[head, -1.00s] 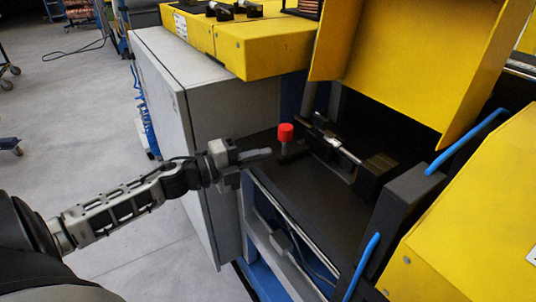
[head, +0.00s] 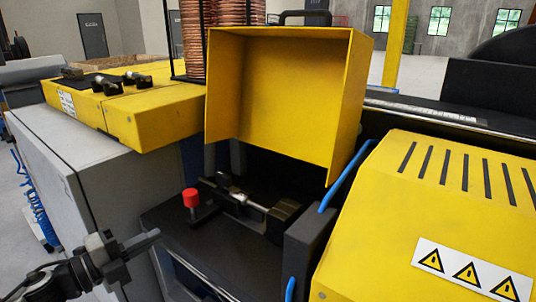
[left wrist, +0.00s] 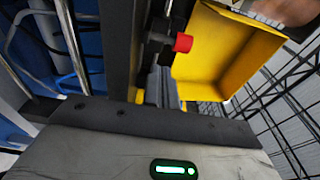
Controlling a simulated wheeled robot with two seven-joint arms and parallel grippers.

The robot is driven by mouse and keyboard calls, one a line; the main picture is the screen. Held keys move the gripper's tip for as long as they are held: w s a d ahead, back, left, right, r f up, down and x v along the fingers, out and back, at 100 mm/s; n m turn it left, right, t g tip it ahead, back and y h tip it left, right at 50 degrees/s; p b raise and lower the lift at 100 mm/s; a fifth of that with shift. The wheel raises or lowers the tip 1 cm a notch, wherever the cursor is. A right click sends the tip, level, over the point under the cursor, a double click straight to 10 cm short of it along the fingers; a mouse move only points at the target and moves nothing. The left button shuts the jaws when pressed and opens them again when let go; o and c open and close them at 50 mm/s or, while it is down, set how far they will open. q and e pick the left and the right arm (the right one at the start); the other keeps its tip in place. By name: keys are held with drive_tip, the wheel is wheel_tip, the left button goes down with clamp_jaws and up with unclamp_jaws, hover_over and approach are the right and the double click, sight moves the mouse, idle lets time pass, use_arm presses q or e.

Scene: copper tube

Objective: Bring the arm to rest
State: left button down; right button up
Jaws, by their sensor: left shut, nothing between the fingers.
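My left gripper (head: 140,243) shows at the lower left of the head view, shut with nothing between its fingers. It is in front of and to the left of the machine's black bed (head: 205,250), apart from the red knob (head: 190,198). The yellow hood (head: 280,95) stands raised over a fixture with a metal rod (head: 250,203). In the left wrist view, the red knob (left wrist: 182,42) and hood (left wrist: 215,55) show beyond the gripper's body. My right gripper is in neither view.
A grey cabinet (head: 75,165) stands left of the bed. A yellow housing (head: 430,200) with warning signs stands at the right, beside a black block with blue handles (head: 310,245). Coiled copper tube (head: 210,35) stands behind. Free floor shows at the far left.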

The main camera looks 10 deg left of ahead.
use_arm(q)
drive_tip(key=s+d+f+n+g+y, duration=0.2)
drive_tip(key=s+d+f+n+y, duration=0.1)
drive_tip(key=s+d+f+n, duration=0.4)
drive_tip(key=s+d+f+n+g+y, duration=0.3)
drive_tip(key=s+d+f+n, duration=0.5)
drive_tip(key=d+f+n, duration=0.4)
drive_tip(key=f+n, duration=0.1)
drive_tip(key=n, duration=0.1)
drive_tip(key=shift+s+f+n+y, duration=0.2)
drive_tip(key=shift+s+n+y, duration=0.1)
drive_tip(key=shift+n, duration=0.1)
